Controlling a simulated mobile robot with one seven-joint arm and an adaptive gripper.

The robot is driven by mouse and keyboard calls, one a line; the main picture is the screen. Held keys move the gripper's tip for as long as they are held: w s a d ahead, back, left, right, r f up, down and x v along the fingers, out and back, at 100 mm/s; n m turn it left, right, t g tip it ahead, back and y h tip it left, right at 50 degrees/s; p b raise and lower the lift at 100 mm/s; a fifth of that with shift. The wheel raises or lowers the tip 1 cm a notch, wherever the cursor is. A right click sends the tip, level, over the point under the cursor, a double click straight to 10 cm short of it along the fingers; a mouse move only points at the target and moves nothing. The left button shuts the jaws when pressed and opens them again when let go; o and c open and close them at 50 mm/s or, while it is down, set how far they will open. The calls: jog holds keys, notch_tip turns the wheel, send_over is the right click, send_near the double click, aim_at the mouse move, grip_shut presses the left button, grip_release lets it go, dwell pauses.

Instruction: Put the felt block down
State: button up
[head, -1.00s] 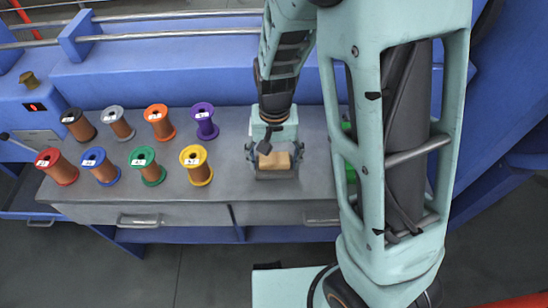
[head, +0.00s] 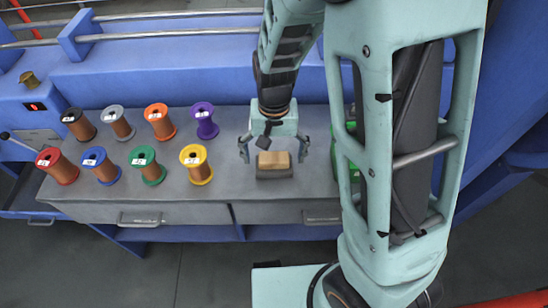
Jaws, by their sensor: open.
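The felt block (head: 273,160) is tan on top with a grey lower part, and it rests on the grey bench top (head: 222,205) right of the spools. My gripper (head: 273,155) is above it with its fingers spread wide. One finger is on each side of the block, with a gap between finger and block on both sides. The gripper is open and holds nothing.
Several spools with coloured flanges stand in two rows on the left; the yellow one (head: 196,165) and the purple one (head: 204,121) are nearest. A green object (head: 345,168) is partly hidden behind my arm. Drawers (head: 150,215) are below the bench top.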

aim_at(274, 157)
notch_tip(274, 157, up, 11)
jog(key=p, duration=0.2)
jog(key=shift+f, duration=0.15)
dwell(0.3)
